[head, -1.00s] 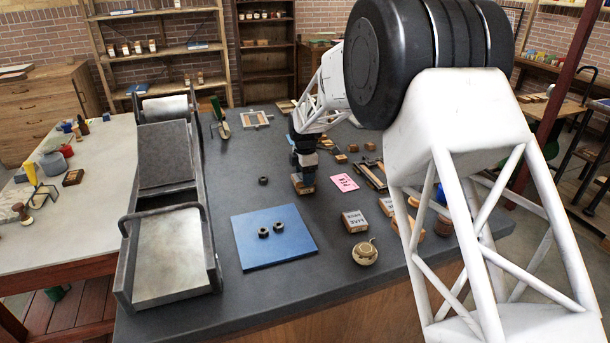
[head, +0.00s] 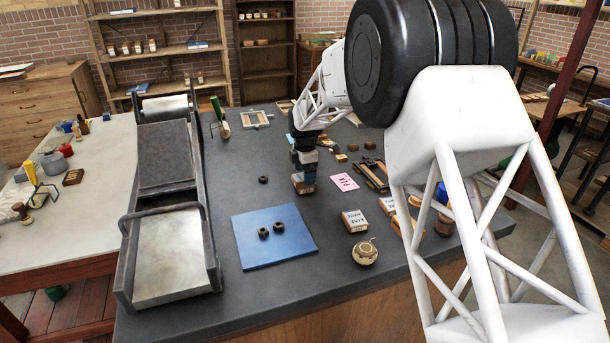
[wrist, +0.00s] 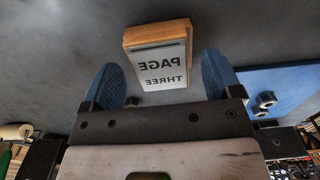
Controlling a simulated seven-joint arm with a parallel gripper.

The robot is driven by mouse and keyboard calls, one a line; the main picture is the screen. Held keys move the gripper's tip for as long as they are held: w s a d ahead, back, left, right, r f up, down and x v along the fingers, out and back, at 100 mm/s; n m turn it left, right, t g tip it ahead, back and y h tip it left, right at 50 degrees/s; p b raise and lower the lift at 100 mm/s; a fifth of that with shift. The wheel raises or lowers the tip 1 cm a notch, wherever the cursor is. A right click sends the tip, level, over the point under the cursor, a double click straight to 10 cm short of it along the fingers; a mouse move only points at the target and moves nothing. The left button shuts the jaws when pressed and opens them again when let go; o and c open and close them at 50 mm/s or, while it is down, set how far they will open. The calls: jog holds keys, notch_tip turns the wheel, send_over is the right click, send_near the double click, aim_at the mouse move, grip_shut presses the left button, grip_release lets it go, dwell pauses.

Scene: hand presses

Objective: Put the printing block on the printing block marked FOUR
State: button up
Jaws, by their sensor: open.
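A printing block (wrist: 163,66) with a wooden back and a pale face shows between and just beyond my fingertips in the wrist view. Its face reads PAGE THREE in mirrored letters. My gripper (wrist: 161,78) is open, with one blue finger on each side of the block. In the head view my gripper (head: 304,184) is low over the dark bench, behind the blue mat; its fingers mostly hide what is there. Two more lettered blocks lie to the right, one in the open (head: 354,220) and one (head: 388,205) beside my arm. I cannot read which is FOUR.
The blue mat (head: 255,253) holds two small dark rings. A pink card (head: 344,182) and a wooden frame (head: 372,178) lie right of my gripper. A round pot (head: 365,252) stands at the front. The press (head: 168,252) fills the bench's left side.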

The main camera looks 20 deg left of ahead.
notch_tip(320, 180, up, 11)
dwell(0.5)
jog(key=shift+r, duration=0.1)
dwell(0.7)
jog(key=s+d+r+m, duration=0.4)
jog(key=s+d, duration=0.1)
jog(key=d, duration=0.7)
jog(key=s+d+r+m+t, duration=0.1)
jog(key=s+d+r+m, duration=0.35)
jog(key=d, duration=0.75)
jog(key=s+d+r+m, duration=0.4)
jog(key=s+d+r, duration=0.1)
jog(key=d, duration=0.6)
jog(key=s+d+m+t, duration=0.1)
jog(key=s+d+m, duration=0.6)
jog(key=s+d, duration=0.7)
jog(key=s+d+f+m, duration=0.3)
jog(key=s+d+m, duration=0.1)
jog(key=s, duration=0.5)
jog(key=s+d+f+m, duration=0.3)
jog(key=s+d+f, duration=0.1)
jog(key=s, duration=0.5)
jog(key=shift+d+f+m+t, duration=0.2)
jog(key=shift+d+m+t, duration=0.1)
jog(key=shift+m, duration=0.05)
